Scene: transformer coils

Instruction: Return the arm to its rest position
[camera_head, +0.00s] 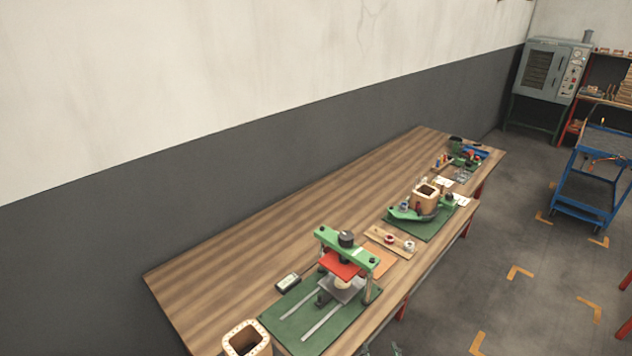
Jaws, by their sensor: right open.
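Only the tips of my right gripper (380,349) show, at the bottom edge of the head view, just off the bench's front edge. The two tips are apart and nothing shows between them. The rest of my right arm is out of view. My left gripper and arm are not in view. The wooden workbench (225,270) runs along the wall from lower left to upper right.
A green press (345,250) stands on a green mat (290,325). A square coil (245,338) is at the near end; another coil (426,198) sits on a green fixture. A blue cart (583,210) and a grey oven (548,70) stand beyond. Open floor lies right of the bench.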

